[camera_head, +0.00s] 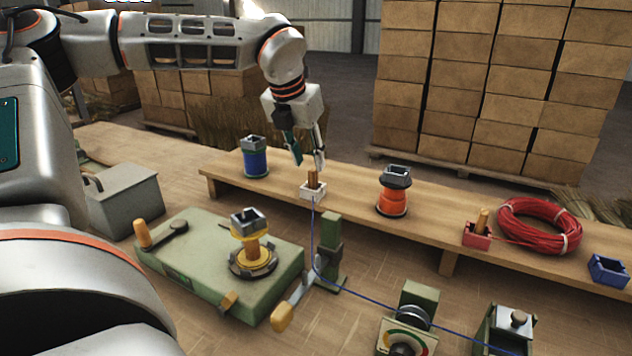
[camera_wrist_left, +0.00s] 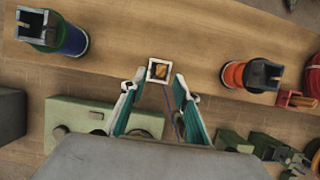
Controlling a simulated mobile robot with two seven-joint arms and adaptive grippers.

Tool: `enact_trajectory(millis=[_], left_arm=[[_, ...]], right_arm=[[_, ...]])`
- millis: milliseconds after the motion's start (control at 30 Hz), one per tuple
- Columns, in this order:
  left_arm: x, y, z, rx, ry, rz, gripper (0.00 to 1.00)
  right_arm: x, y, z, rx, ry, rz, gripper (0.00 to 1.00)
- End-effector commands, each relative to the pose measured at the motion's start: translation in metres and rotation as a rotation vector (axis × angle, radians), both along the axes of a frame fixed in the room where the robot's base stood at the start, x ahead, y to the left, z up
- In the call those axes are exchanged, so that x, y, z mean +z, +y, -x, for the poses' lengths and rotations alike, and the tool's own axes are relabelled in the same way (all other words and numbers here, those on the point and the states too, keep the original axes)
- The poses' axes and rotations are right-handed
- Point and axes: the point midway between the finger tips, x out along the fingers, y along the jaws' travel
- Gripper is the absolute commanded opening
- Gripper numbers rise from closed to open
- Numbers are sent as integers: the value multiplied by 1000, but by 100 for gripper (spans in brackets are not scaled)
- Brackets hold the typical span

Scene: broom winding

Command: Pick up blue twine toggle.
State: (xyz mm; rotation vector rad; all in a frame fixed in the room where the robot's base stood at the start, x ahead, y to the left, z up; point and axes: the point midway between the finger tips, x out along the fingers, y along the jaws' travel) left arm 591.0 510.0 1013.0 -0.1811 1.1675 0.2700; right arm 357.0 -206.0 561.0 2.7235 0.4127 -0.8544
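The blue twine toggle (camera_head: 312,177) is a small wooden peg standing upright in a white square holder (camera_head: 313,192) on the raised wooden shelf. Blue twine (camera_head: 314,232) runs down from it. In the left wrist view the toggle (camera_wrist_left: 160,70) shows end-on inside its holder, just beyond the fingertips. My left gripper (camera_head: 308,163) points down right above the toggle, its two fingers apart and nothing between them. The fingers also show spread in the left wrist view (camera_wrist_left: 155,84). My right gripper is in neither view.
A blue spool (camera_head: 255,161) stands left of the holder and an orange spool (camera_head: 393,195) right of it. Further right are a red holder with a peg (camera_head: 477,234), a red coil (camera_head: 540,226) and a blue holder (camera_head: 608,270). A green winding machine (camera_head: 190,262) sits in front.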

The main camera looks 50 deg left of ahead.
Motion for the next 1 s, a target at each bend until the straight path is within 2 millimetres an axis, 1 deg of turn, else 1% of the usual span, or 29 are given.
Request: enact_trajectory(millis=[33, 200, 300, 400, 633, 667, 700, 767, 1000], left_arm=[[-8, 1, -2, 1, 5, 2, 31], [-32, 4, -13, 1, 8, 2, 31], [-41, 5, -17, -1, 5, 0, 31], [-45, 6, -20, 0, 3, 1, 31], [-45, 6, -20, 1, 0, 0, 31], [-45, 6, -20, 1, 0, 0, 25], [-45, 6, -20, 1, 0, 0, 15], [-45, 6, -20, 1, 0, 0, 0], [-45, 6, -20, 0, 0, 0, 0]], right_arm=[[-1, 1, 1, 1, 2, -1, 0], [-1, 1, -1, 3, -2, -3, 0], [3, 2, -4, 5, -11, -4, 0], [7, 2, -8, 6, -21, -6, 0], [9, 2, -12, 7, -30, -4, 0], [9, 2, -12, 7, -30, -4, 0], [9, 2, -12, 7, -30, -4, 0], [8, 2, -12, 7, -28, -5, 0], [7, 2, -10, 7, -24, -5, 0]])
